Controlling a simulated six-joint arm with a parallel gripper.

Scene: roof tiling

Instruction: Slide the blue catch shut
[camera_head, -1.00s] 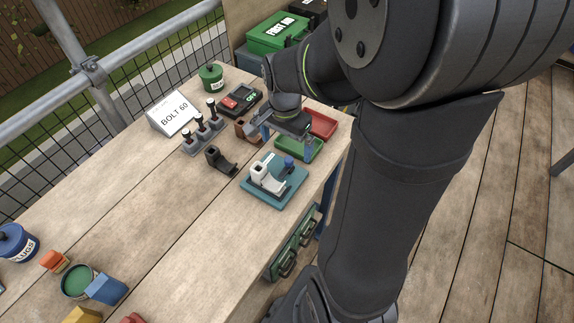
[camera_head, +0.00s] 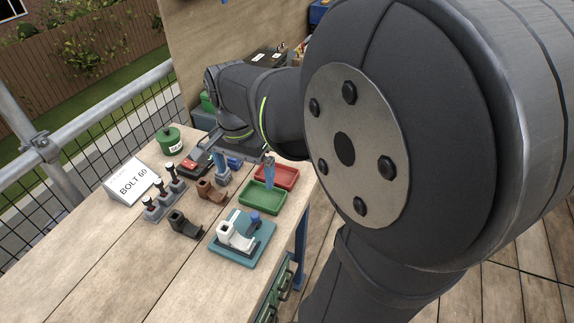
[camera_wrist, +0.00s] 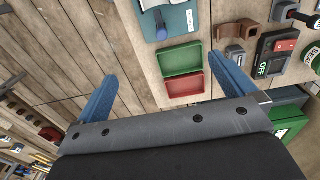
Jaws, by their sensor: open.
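The blue catch (camera_head: 254,220) is a small knob standing on a teal plate (camera_head: 262,246), beside a white bracket (camera_head: 235,238). In the wrist view the blue knob (camera_wrist: 160,26) shows at the top, on the teal plate (camera_wrist: 180,22), with the white bracket cut off by the edge. Whether the catch is open or shut cannot be told. My gripper (camera_head: 246,171) is open, its blue fingers spread and pointing down near the trays, farther back than the plate. It also shows in the wrist view (camera_wrist: 163,69), with nothing between its fingers and the catch ahead of them.
A green tray (camera_head: 265,197) and a red tray (camera_head: 288,174) lie behind the plate. A black bracket (camera_head: 184,225) and a brown bracket (camera_head: 212,190) stand to its left, near several black-topped pins (camera_head: 162,187) and the BOLT 60 sign (camera_head: 130,185). The near bench top is clear.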

